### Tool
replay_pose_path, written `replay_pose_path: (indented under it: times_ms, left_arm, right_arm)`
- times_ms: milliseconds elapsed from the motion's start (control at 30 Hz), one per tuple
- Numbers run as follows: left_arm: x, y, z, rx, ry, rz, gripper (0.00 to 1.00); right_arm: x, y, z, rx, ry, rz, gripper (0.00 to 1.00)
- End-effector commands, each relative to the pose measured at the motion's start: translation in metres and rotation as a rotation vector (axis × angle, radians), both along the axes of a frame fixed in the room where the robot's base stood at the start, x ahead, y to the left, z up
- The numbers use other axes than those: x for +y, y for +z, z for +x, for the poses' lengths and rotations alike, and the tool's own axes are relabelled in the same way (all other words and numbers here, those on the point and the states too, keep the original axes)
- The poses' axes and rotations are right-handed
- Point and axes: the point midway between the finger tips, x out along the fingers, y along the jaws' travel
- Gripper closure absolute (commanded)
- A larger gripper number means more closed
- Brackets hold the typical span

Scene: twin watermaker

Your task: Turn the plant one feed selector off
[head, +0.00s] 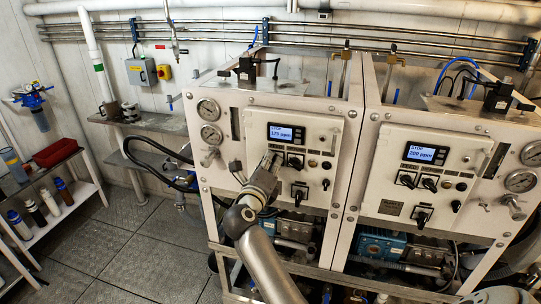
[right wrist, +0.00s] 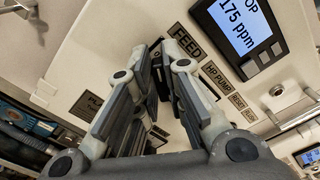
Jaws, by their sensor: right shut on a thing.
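The left watermaker panel (head: 315,136) has a lit display (head: 286,133) reading STOP and 175 ppm, which also shows in the right wrist view (right wrist: 243,27). My right gripper (head: 273,160) reaches up to this panel, just below and left of the display. In the right wrist view its fingers (right wrist: 157,76) are closed together under the FEED label (right wrist: 188,41), shut on the feed selector. The fingers hide most of the selector, so I cannot tell which way it points. My left gripper is not in view.
Right beside the gripper is another black selector (head: 296,161), and a further one (head: 299,191) sits lower. The HP PUMP label (right wrist: 216,80) is next to FEED. A second panel (head: 432,167) reads 200 ppm. A shelf with bottles (head: 48,199) stands at left; the floor (head: 125,254) between is clear.

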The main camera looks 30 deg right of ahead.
Motion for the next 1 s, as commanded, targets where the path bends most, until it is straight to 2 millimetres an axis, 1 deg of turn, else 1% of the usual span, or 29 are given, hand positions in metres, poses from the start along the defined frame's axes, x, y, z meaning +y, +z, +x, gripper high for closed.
replay_pose_path:
  times_ms: [33, 200, 667, 700, 867, 1000]
  left_arm:
    - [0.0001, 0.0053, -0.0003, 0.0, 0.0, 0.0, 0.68]
    - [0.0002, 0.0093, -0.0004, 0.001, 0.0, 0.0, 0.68]
    - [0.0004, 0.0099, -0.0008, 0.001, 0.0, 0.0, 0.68]
    - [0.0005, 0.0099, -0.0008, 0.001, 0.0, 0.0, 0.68]
    - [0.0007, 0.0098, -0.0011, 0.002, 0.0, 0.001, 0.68]
    - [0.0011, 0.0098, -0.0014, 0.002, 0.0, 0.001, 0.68]
  right_arm:
    - [-0.0011, 0.0036, -0.0001, 0.011, -0.002, -0.013, 1.0]
    - [-0.0011, 0.0025, 0.0001, 0.04, -0.001, -0.039, 1.0]
    - [-0.0014, 0.0018, 0.0, 0.051, -0.002, -0.051, 1.0]
    - [-0.0015, 0.0019, 0.0, 0.051, -0.002, -0.051, 0.88]
    - [-0.0014, 0.0017, 0.0001, 0.05, -0.002, -0.049, 0.68]
    - [-0.001, 0.0008, 0.0001, 0.05, -0.002, -0.047, 0.68]
